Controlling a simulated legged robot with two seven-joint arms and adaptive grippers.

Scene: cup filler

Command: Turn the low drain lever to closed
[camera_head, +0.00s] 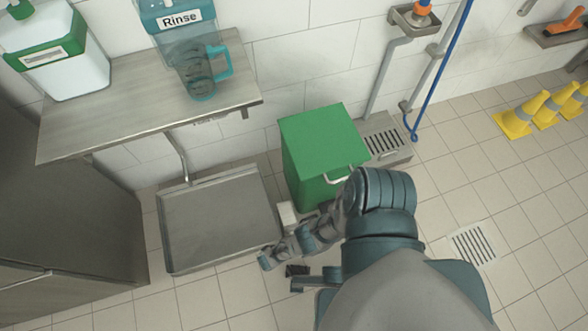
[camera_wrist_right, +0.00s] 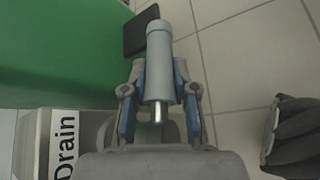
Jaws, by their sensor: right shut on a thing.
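The low drain lever shows in the right wrist view as a grey cylindrical grip (camera_wrist_right: 159,60) with a short shiny metal pin at its near end. My right gripper (camera_wrist_right: 158,98) has its blue-padded fingers on both sides of the grip, shut on it. A pale box marked "Drain" (camera_wrist_right: 40,140) is at the lower left of that view. In the head view a pale box (camera_head: 287,213) stands low beside my right arm, which reaches down from the right. The lever is largely hidden there, and I cannot tell its setting. My left gripper is not in view.
A green bin (camera_head: 320,145) stands close behind my right forearm. A metal basin (camera_head: 218,225) lies to the left, below a steel shelf (camera_head: 135,115) holding a Rinse dispenser (camera_head: 180,20) and a clear jug (camera_head: 195,75).

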